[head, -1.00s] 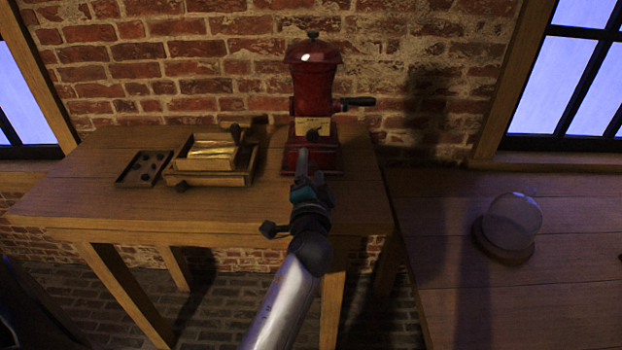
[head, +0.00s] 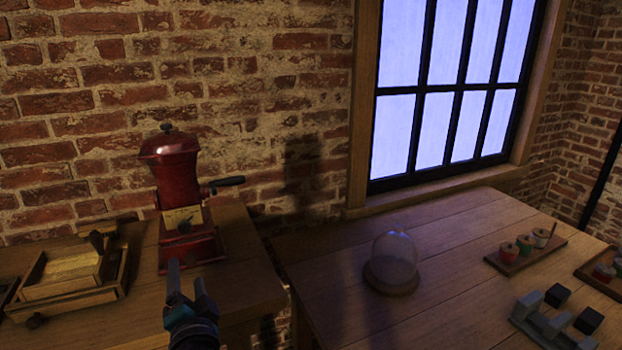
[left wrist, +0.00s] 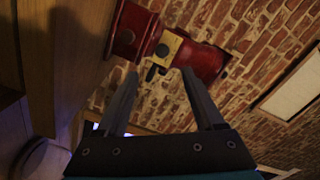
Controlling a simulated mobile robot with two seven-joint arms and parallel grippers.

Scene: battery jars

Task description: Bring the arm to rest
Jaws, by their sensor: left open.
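My left gripper (head: 186,282) is open and empty in the head view, in front of and below the red grinder-like machine (head: 175,170). Its two fingers are apart, and they also show apart in the left wrist view (left wrist: 158,85). In that view the red machine (left wrist: 205,62) with its yellowish label lies beyond the fingertips, with a gap of brick wall and air between. The rest of my left arm is below the head picture. My right gripper is not in view.
A wooden box (head: 70,275) stands left of the machine on the left table (head: 250,285). On the right table (head: 340,310) are a glass dome (head: 394,258), a board of small jars (head: 526,252) and grey blocks (head: 548,322). The front middle of that table is clear.

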